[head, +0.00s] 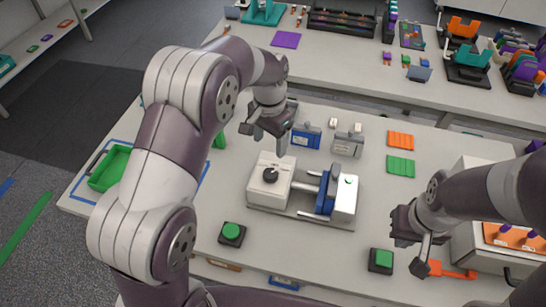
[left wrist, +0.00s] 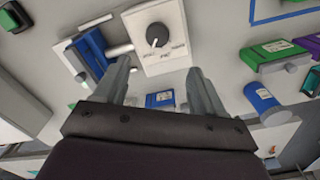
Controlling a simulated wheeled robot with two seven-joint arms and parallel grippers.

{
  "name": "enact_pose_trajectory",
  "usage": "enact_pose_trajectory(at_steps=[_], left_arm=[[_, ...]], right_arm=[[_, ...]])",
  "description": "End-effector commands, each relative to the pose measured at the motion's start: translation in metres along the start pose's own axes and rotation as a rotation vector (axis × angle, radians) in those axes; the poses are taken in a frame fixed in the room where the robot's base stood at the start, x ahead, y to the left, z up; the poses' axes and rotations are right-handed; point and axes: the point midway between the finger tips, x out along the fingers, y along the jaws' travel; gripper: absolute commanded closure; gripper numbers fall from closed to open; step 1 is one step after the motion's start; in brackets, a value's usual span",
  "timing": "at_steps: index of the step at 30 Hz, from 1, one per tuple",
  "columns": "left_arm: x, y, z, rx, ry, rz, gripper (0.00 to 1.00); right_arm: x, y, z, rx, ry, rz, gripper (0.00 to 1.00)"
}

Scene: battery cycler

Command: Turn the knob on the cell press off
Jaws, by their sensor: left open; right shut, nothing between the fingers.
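The cell press (head: 258,195) is a white unit on a grey base in the middle of the table. A round black knob (head: 270,175) sits on top of its left block. In the left wrist view the knob (left wrist: 157,35) shows on the white face of the press, with small dark lettering below it that I cannot read. My left gripper (head: 272,135) is open and empty, above the table behind the press, apart from the knob. Its two fingers (left wrist: 162,85) show in the left wrist view. My right gripper (head: 418,249) is shut and empty, to the right of the press.
Two green buttons on black boxes (head: 232,233) (head: 381,260) stand in front of the press. Blue and grey battery units (head: 306,136) (head: 347,145) stand behind it. A green tray (head: 110,168) is at left, an orange part (head: 452,272) at right.

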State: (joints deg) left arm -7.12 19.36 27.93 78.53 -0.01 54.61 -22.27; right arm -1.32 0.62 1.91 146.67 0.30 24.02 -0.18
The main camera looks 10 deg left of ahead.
Motion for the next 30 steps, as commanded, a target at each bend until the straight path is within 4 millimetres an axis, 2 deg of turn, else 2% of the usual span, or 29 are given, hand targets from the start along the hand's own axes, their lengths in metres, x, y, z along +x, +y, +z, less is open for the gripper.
enact_pose_trajectory(at_steps=[2,6,12,18,25,26,30], left_arm=[[0.019,0.0,0.0,-0.001,0.002,-0.001,0.3],[0.049,0.0,0.0,-0.002,-0.002,0.001,0.3],[0.094,0.0,0.0,-0.003,0.001,0.0,0.3],[0.115,-0.001,-0.001,-0.004,0.005,-0.002,0.3],[0.117,-0.001,-0.002,-0.004,0.006,-0.003,0.3],[0.117,-0.001,-0.002,-0.004,0.006,-0.003,0.33],[0.117,-0.001,-0.002,-0.004,0.007,-0.003,0.79]], right_arm=[[0.01,0.0,0.002,0.0,0.0,0.0,1.0],[-0.008,0.0,-0.001,0.0,0.0,0.0,1.0],[-0.019,0.0,-0.002,0.0,0.0,0.0,1.0],[-0.022,0.0,-0.003,0.0,0.0,0.0,1.0],[-0.022,0.0,-0.003,0.0,0.0,0.0,1.0],[-0.022,0.0,-0.003,0.0,0.0,0.0,1.0],[-0.022,0.0,-0.003,0.0,0.0,0.0,1.0]])
